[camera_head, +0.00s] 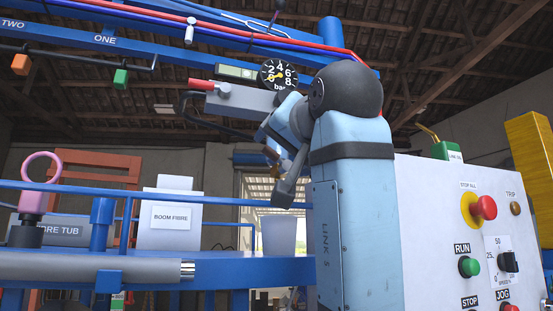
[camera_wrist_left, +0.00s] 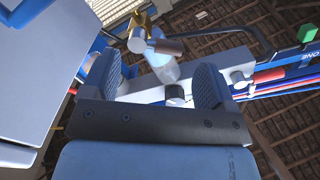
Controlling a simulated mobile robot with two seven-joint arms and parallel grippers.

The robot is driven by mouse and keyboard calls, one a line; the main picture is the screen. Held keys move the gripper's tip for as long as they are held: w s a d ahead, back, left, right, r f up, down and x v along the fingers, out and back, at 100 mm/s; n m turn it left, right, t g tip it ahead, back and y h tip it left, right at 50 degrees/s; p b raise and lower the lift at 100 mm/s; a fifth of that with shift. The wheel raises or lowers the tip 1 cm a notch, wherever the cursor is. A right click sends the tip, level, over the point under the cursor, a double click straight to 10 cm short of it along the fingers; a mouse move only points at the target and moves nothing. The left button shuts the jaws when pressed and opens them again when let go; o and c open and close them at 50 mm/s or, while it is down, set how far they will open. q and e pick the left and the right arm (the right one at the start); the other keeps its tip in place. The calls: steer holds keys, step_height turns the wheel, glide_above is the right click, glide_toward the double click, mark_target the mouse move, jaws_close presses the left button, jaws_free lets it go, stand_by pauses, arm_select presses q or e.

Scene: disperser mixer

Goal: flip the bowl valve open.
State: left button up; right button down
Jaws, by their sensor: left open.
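My left gripper (camera_head: 284,178) is largely hidden behind my own arm in the head view. In the left wrist view its two blue ridged fingers (camera_wrist_left: 160,72) stand wide apart, with nothing gripped. A pale fitting with a brown cylindrical end (camera_wrist_left: 168,46) and a brass part (camera_wrist_left: 140,20) show just beyond and between the fingertips. This looks like the bowl valve, but no label confirms it. A small reddish-brown part (camera_head: 270,152) shows beside the gripper in the head view. Contact cannot be told. My right gripper is not in view.
A grey block (camera_head: 240,99) with a red-ended handle (camera_head: 200,85) hangs below a pressure gauge (camera_head: 278,74). A blue frame rail (camera_head: 150,192) crosses at left. A white control panel (camera_head: 430,230) with buttons stands close on the right. A pale cup (camera_head: 279,236) stands below the gripper.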

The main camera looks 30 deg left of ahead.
mark_target(277, 156)
arm_select(q)
steer(key=x, duration=0.4)
steer(key=shift+w+a, duration=0.25)
steer(key=shift+a, duration=0.05)
steer(key=c, duration=0.9)
